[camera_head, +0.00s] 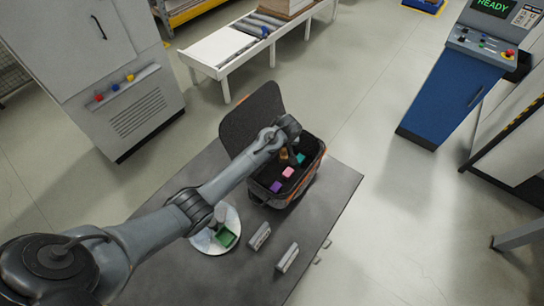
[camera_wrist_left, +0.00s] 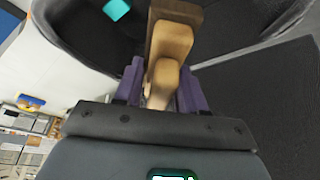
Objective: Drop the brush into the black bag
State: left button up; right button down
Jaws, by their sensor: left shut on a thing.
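The black bag (camera_head: 311,150) stands on the dark table with its lid (camera_head: 250,120) raised; its dark inside also shows in the left wrist view (camera_wrist_left: 225,35). My left gripper (camera_head: 287,150) is over the bag opening, partly hidden by its own arm. In the left wrist view my left gripper (camera_wrist_left: 160,82) has its purple fingers on both sides of the brush's tan wooden handle (camera_wrist_left: 170,45) and is shut on it. The brush shows as a small brown patch in the head view (camera_head: 284,154). Its far end is hidden. My right gripper is not in view.
Pink (camera_head: 288,172), purple (camera_head: 276,186) and teal (camera_head: 300,158) pieces lie in the bag. A round white plate (camera_head: 205,243) with a green piece (camera_head: 225,237) and two grey blocks (camera_head: 260,236) (camera_head: 287,257) are on the table (camera_head: 335,190) in front of the bag.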

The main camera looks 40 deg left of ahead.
pick_arm(q)
jog(key=shift+w+a+f+b, duration=0.1)
jog(key=shift+a+f+b, duration=0.25)
jog(key=shift+f, duration=0.1)
notch_tip(320, 180, down, 5)
jog(key=b, duration=0.5)
jog(key=shift+f, duration=0.1)
jog(key=o, duration=1.2)
jog(key=shift+d, duration=0.1)
jog(key=v, duration=0.9)
jog(key=shift+d+r, duration=0.1)
jog(key=shift+r, duration=0.15)
jog(key=shift+s+d+r, duration=0.2)
jog(key=shift+s+r, duration=0.05)
jog(key=shift+r, duration=0.35)
